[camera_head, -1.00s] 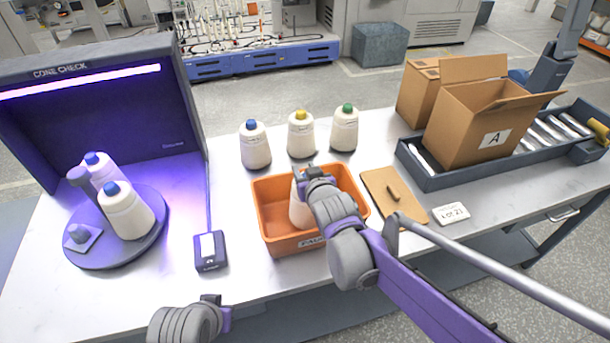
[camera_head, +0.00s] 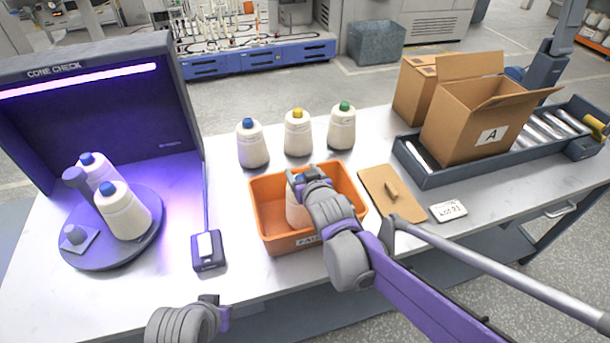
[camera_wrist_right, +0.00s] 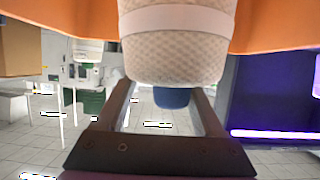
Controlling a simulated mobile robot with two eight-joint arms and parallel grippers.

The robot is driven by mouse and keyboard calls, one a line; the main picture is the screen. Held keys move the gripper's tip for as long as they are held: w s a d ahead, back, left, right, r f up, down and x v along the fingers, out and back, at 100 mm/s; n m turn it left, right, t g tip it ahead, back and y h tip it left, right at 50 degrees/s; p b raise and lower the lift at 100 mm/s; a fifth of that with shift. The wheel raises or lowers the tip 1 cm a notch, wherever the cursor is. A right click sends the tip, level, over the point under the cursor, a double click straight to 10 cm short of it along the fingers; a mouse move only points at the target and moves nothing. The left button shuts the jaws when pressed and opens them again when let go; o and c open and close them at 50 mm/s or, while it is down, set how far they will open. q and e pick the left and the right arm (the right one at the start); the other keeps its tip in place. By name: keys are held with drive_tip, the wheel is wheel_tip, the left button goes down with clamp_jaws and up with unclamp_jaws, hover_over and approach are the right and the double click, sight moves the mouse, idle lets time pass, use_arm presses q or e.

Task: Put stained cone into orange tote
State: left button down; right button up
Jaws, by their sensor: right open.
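The orange tote (camera_head: 262,222) stands on the table's front middle. A cream cone (camera_head: 296,212) with a blue tip stands inside it, partly hidden by my right gripper (camera_head: 303,180). In the right wrist view the cone (camera_wrist_right: 172,45) appears upside down with a pale band, and its blue tip (camera_wrist_right: 172,97) shows between the spread fingers of my right gripper (camera_wrist_right: 163,90). That gripper is open around the cone's top. I can make out no stain on this cone. My left gripper (camera_head: 222,313) is at the lower left edge, away from everything, its jaws unclear.
Cones with blue (camera_head: 252,145), yellow (camera_head: 298,135) and green (camera_head: 342,128) tips stand behind the tote. At left, two cones (camera_head: 122,213) stand on a round turntable under the lit check booth (camera_head: 100,110).

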drive_tip(key=v, duration=1.2)
drive_tip(key=shift+p, duration=0.35)
drive_tip(key=s+d+f+m+g+h, duration=0.1)
drive_tip(key=s+d+f+g+h, duration=0.1)
drive_tip(key=s+d+f, duration=0.4)
drive_tip(key=s+d+f+m+g+h, duration=0.2)
drive_tip(key=s+d+f+g, duration=0.3)
drive_tip(key=s+d, duration=0.5)
drive_tip(key=s+f, duration=0.2)
drive_tip(key=s, duration=0.2)
drive_tip(key=shift+f+g, duration=0.25)
drive_tip(key=shift+g, duration=0.05)
